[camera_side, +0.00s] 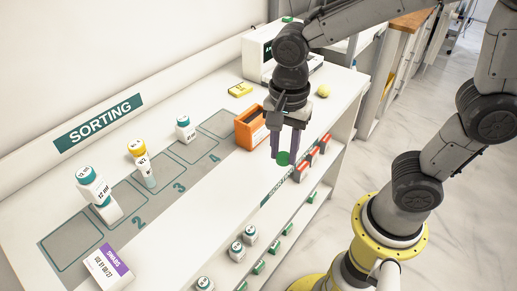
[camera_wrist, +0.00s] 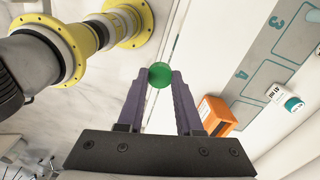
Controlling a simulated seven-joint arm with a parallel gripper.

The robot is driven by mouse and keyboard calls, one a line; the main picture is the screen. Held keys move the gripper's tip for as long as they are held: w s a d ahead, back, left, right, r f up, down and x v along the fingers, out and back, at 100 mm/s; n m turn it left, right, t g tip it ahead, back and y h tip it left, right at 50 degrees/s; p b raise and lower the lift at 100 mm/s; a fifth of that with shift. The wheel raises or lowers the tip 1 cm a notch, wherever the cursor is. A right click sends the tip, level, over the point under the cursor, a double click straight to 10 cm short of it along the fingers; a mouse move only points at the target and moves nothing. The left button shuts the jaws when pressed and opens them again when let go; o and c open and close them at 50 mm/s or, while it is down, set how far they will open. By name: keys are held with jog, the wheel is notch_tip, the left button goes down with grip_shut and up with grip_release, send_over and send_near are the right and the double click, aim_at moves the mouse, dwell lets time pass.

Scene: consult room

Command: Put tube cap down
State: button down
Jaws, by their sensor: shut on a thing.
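The tube cap is a small green disc (camera_side: 283,158), held between the tips of my gripper's purple fingers. It also shows in the wrist view (camera_wrist: 160,75). My gripper (camera_side: 287,155) points down and is shut on the cap. In the side view the cap appears in front of the table's front edge, to the right of the orange box. Its height above the surface is hard to tell.
A shelf below holds several small boxes and bottles.

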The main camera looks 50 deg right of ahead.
jog(key=w+d+n, duration=0.3)
jog(key=w+n, duration=0.1)
jog(key=w, duration=0.2)
jog(key=w+d+f+n, duration=0.1)
jog(key=w+d+n, duration=0.1)
jog(key=w+n, duration=0.2)
jog(key=w+d+f+n, duration=0.1)
jog(key=w+d+n, duration=0.2)
jog(key=w, duration=0.7)
jog(key=shift+w+d+f+n, duration=0.25)
jog(key=shift+d+n, duration=0.1)
jog(key=shift+n, duration=0.25)
jog(key=d, duration=0.5)
jog(key=shift+w+d, duration=0.1)
jog(key=shift+d, duration=0.25)
jog(key=a, duration=0.5)
jog(key=d, duration=0.5)
jog(key=shift+d, duration=0.25)
jog(key=shift+d+r+n, duration=0.2)
jog(key=shift+d+n, duration=0.1)
jog(key=shift+n, duration=0.1)
jog(key=w+n, duration=0.2)
jog(key=w, duration=0.1)
jog(key=n, duration=0.3)
send_over(227, 131)
notch_tip(227, 131, down, 5)
jog(key=shift+w+f, duration=0.1)
jog(key=shift+f, duration=2.8)
jog(key=shift+f, duration=0.2)
